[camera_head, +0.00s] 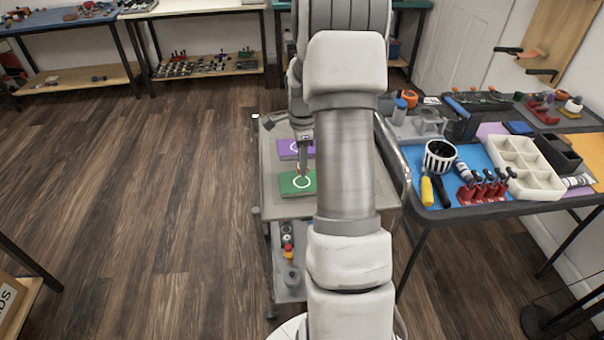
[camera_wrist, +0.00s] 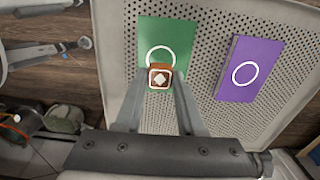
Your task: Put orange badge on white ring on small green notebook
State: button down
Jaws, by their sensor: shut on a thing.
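The small green notebook (camera_head: 290,187) lies on a grey perforated cart top, with a white ring (camera_head: 302,182) printed on its cover. In the wrist view the green notebook (camera_wrist: 178,34) is at the upper middle, and its white ring (camera_wrist: 161,48) is partly hidden. My gripper (camera_wrist: 159,82) is shut on the orange badge (camera_wrist: 160,68), which has a white mark on its face. The badge overlaps the lower part of the ring in that view. In the head view my gripper (camera_head: 303,172) is over the notebook. I cannot tell whether the badge touches the cover.
A purple notebook (camera_wrist: 235,90) with its own white ring lies beside the green one, with a gap of bare cart top (camera_wrist: 207,65) between them. A crowded table (camera_head: 470,212) with tools and a white compartment tray (camera_head: 528,183) stands at the right.

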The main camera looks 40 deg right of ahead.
jog(key=shift+f+b, duration=0.5)
jog(key=shift+f, duration=1.5)
jog(key=shift+f, duration=0.1)
jog(key=shift+f, duration=0.15)
jog(key=c, duration=0.5)
grip_release()
notch_tip(320, 180, up, 12)
jog(key=shift+r+p, duration=0.25)
jog(key=shift+p, duration=0.95)
